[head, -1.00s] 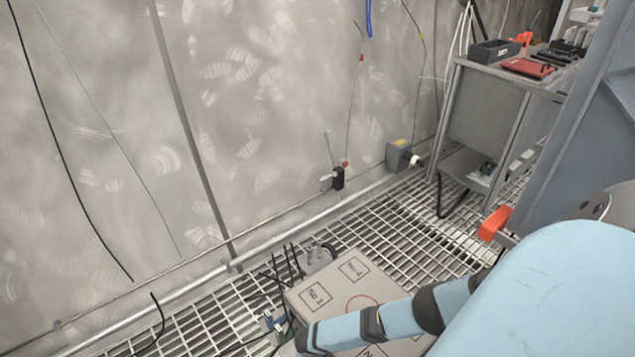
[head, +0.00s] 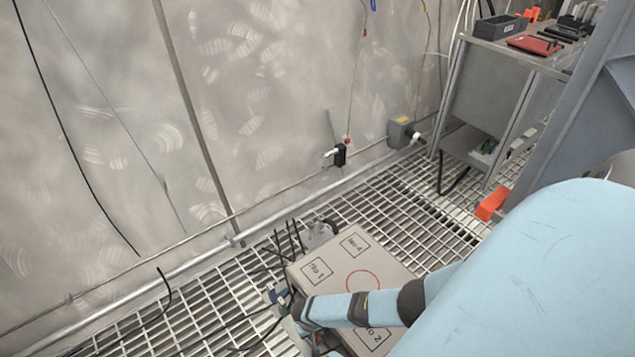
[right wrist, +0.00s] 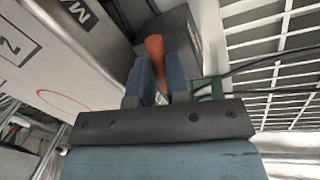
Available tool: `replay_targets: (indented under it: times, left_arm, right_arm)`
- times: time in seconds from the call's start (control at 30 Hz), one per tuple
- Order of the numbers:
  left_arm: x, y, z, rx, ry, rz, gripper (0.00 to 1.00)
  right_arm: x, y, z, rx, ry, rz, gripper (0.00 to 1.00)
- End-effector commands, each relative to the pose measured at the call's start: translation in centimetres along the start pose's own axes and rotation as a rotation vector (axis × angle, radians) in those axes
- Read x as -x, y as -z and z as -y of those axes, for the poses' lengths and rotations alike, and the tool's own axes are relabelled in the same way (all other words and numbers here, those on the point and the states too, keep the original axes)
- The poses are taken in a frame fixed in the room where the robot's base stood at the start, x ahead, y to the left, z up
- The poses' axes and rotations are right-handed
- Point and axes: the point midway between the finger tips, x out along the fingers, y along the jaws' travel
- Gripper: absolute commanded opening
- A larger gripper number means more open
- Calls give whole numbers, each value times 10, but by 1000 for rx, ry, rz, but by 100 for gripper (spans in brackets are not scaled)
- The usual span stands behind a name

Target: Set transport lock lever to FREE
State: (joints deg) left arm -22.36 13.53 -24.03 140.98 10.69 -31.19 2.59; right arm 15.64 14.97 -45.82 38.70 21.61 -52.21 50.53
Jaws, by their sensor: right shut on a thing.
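An orange lever (right wrist: 155,52) stands between the two blue-grey fingers of my right gripper (right wrist: 160,75) in the right wrist view. The fingers are shut on it, and its lower part is partly hidden between them. It is beside a dark grey block (right wrist: 182,38). In the head view my right arm reaches across a grey box with number labels and a red circle (head: 352,248). My right gripper (head: 278,297) is at the box's left side there, small and mostly hidden by the wrist. The lever cannot be made out in that view. My left gripper is not in view.
Black cables (head: 277,250) rise close to the gripper at the box's left edge. A pipe (head: 205,249) runs along the steel wall. A grey workbench (head: 487,97) and an orange handle (head: 493,203) are at the right. Grating between box and bench is clear.

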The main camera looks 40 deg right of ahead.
Motion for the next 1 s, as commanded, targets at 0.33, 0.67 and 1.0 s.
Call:
replay_targets:
  times: [0.33,0.67,1.0]
  left_arm:
    - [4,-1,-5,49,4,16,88]
    - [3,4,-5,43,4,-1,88]
    - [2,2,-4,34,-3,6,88]
  right_arm:
    - [2,0,11,-327,-1,71,0]
    - [3,6,19,-634,-1,132,0]
    - [4,14,24,-940,-2,192,0]
